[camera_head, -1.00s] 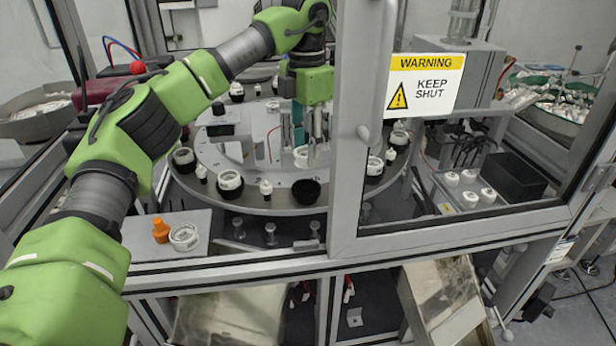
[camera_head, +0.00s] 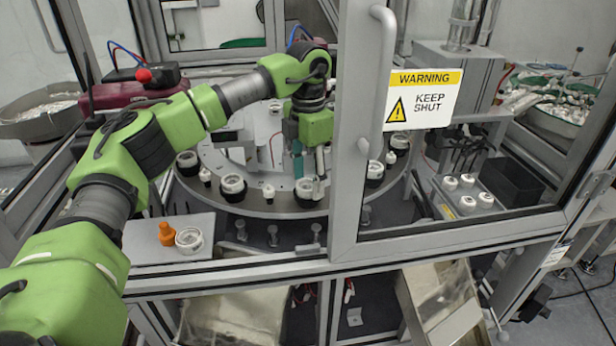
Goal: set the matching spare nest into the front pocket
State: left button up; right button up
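My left gripper (camera_head: 309,180) is over the front of the round dial table (camera_head: 270,208), pointing down. It appears shut on a white ring-shaped nest (camera_head: 304,186), with a grey finger at its right side. The nest is at the dark front pocket (camera_head: 306,202), whose lower rim shows beneath it. Whether it is fully seated I cannot tell. Another white ring-shaped nest (camera_head: 189,240) and an orange piece (camera_head: 166,234) stand on the grey plate (camera_head: 145,245) at the left. My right gripper is not in view.
Other dark pockets with white nests, such as this one (camera_head: 233,186), and small white-topped pegs (camera_head: 269,193) surround the dial. A framed door with a warning sign (camera_head: 423,99) covers the right side. Several white caps (camera_head: 467,181) stand behind it.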

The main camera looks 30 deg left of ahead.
aim_at(308, 187)
pick_arm(q)
jog(key=shift+r, duration=0.4)
notch_tip(308, 187, up, 11)
jog(key=b, duration=0.2)
jog(key=shift+r, duration=0.15)
